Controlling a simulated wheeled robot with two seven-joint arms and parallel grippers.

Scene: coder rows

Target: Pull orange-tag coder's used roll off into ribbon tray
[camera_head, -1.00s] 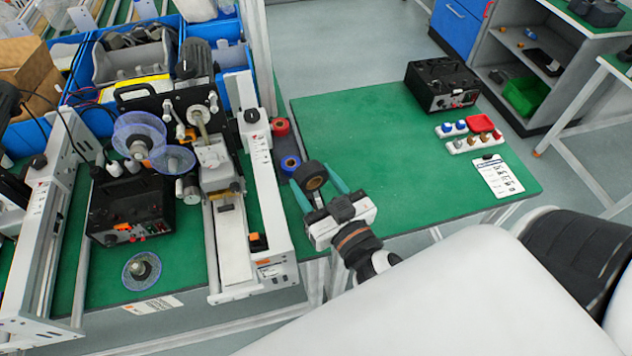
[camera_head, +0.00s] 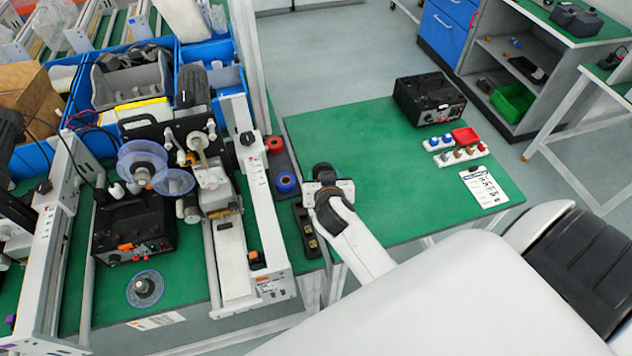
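The coder (camera_head: 205,165) stands left of centre, with translucent blue-rimmed discs (camera_head: 143,163) on its left side. An orange patch (camera_head: 257,258) shows low on its right rail; I cannot tell if it is the tag. A dark tray (camera_head: 278,160) right of the coder holds a red roll (camera_head: 274,144) and a blue roll (camera_head: 286,183). A dark holder (camera_head: 308,235) with brownish pieces lies nearer. My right gripper (camera_head: 322,172) is over the green table, right of the tray. My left gripper is out of view.
A black power box (camera_head: 430,98), a socket strip (camera_head: 460,155), a red dish (camera_head: 466,136) and a printed card (camera_head: 483,187) are on the right table (camera_head: 390,160). Its middle is clear. Another disc reel (camera_head: 145,288) lies in front of the coder.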

